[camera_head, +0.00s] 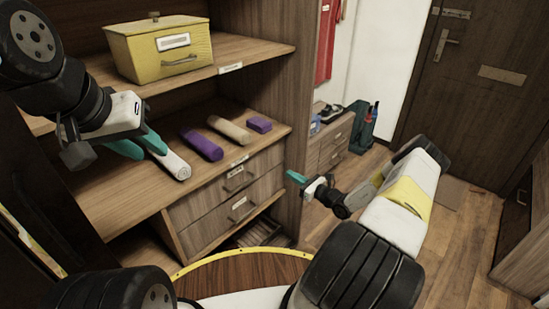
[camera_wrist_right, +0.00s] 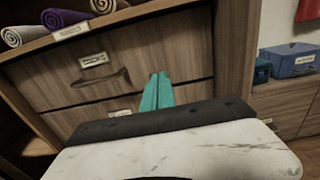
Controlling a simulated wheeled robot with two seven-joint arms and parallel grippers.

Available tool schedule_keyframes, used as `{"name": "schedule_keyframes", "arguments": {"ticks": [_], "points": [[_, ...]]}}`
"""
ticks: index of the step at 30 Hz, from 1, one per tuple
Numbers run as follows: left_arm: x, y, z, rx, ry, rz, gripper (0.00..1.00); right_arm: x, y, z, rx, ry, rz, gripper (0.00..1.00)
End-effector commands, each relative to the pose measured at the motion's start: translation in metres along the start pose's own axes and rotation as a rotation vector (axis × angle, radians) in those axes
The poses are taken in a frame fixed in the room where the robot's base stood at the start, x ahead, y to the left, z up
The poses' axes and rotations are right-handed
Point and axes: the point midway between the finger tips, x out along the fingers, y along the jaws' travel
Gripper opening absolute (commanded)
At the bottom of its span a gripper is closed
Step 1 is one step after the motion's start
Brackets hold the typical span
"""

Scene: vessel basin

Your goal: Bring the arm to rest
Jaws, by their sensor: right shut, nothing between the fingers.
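My right gripper (camera_head: 297,178) is shut and empty, held in the air in front of the drawers in the head view.
A purple roll (camera_head: 202,145), a beige roll (camera_head: 229,129) and a small purple piece (camera_head: 259,125) lie on the shelf above labelled drawers (camera_head: 228,189). A yellow lidded box (camera_head: 160,48) stands on the upper shelf. Open floor (camera_head: 400,145) lies toward the door (camera_head: 470,100).

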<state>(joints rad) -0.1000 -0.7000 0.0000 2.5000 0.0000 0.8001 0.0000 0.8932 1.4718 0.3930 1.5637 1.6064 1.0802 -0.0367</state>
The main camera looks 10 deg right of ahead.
Motion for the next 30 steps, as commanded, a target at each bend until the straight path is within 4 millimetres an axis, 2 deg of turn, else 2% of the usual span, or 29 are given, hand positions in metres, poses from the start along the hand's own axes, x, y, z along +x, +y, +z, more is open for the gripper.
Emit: {"name": "schedule_keyframes", "arguments": {"ticks": [5, 8, 11, 15, 17, 23, 30], "points": [[0.0, 0.0, 0.0, 0.0, 0.0, 0.0, 0.33, -0.011, 0.001, 0.005, -0.013, 0.002, 0.014, 0.0], [0.0, 0.0, 0.0, 0.0, 0.0, 0.0, 0.33, -0.005, 0.009, 0.026, -0.07, 0.013, 0.081, 0.0], [0.0, 0.0, 0.0, 0.0, 0.0, 0.0, 0.33, 0.005, 0.028, 0.064, -0.181, 0.038, 0.209, 0.0], [0.0, 0.0, 0.0, 0.0, 0.0, 0.0, 0.33, 0.013, 0.067, 0.125, -0.386, 0.089, 0.431, 0.0], [0.0, 0.0, 0.0, 0.0, 0.0, 0.0, 0.33, 0.013, 0.085, 0.149, -0.476, 0.112, 0.522, 0.0], [0.0, 0.0, 0.0, 0.0, 0.0, 0.0, 0.33, -0.004, 0.141, 0.221, -0.784, 0.191, 0.793, 0.0], [0.0, 0.0, 0.0, 0.0, 0.0, 0.0, 0.33, -0.046, 0.197, 0.294, -1.166, 0.287, 1.049, 0.0]]}}
